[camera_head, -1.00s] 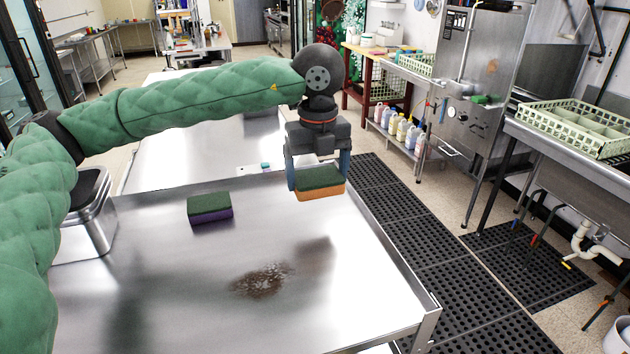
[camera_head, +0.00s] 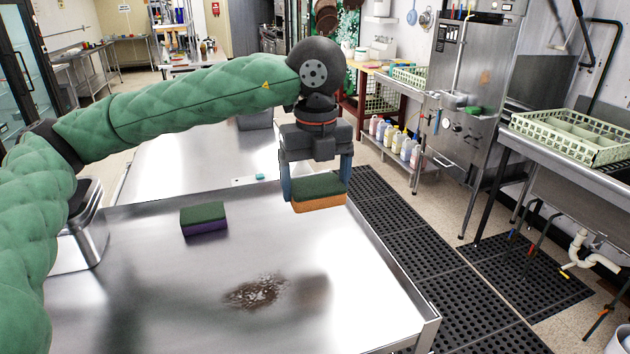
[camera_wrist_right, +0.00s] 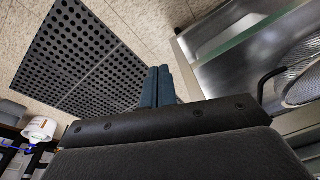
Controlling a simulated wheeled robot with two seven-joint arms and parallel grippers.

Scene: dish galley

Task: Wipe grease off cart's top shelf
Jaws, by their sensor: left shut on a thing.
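The cart's top shelf (camera_head: 160,290) is shiny metal with a raised rim. A brown grease patch (camera_head: 256,292) lies on it near the middle front. My left gripper (camera_head: 318,186) is shut on an orange sponge with a green top (camera_head: 320,200), held above the shelf beyond the grease, towards the right edge. The sponge looks clear of the metal. A purple sponge with a green top (camera_head: 204,222) lies on the shelf left of the gripper. My right gripper (camera_wrist_right: 157,88) shows in the right wrist view with its blue fingers together and empty, above the floor.
A metal container (camera_head: 82,240) stands on the shelf's left side, partly behind my left arm. Black rubber mats (camera_head: 420,260) cover the floor right of the cart. A sink counter with a pale green dish rack (camera_head: 572,138) stands at the right. Another metal table (camera_head: 190,165) is behind the cart.

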